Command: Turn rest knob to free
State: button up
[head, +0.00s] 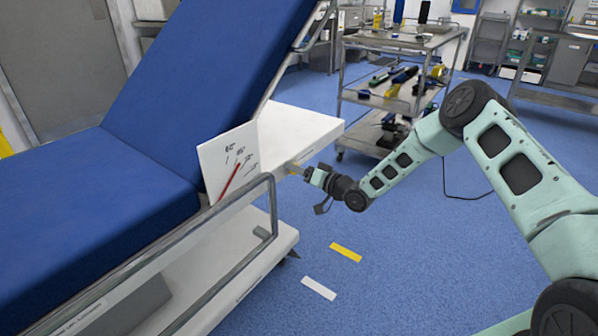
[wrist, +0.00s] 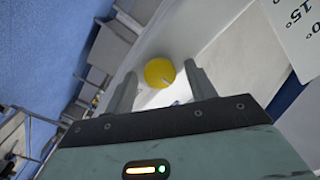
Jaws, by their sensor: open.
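The round yellow knob (wrist: 159,72) is on the white side of the table in the wrist view, with a small pale mark on its face. Its setting cannot be read. In the head view only a small yellow bit of the knob (head: 292,168) shows, at the edge of the white panel. My gripper (head: 302,172) is just right of it, pointing at the panel. In the wrist view my gripper (wrist: 160,78) is open, with one finger on each side of the knob. I cannot tell whether either finger touches it.
A white angle plate (head: 220,150) with a red pointer stands left of the knob; its edge shows in the wrist view (wrist: 298,30). A metal side rail (head: 190,245) runs along the blue-padded table (head: 110,190). A tool cart (head: 400,100) stands behind.

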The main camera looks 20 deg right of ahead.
jog(key=c, duration=1)
jog(key=shift+o, duration=0.2)
jog(key=shift+a+n, duration=0.1)
jog(key=shift+n, duration=0.2)
jog(key=shift+s+f+n+b, duration=0.1)
jog(key=shift+n+b, duration=1.55)
jog(key=shift+n, duration=2.65)
jog(key=shift+s+n+b, duration=0.1)
jog(key=shift+n+b, duration=1.5)
jog(key=shift+n, duration=2.7)
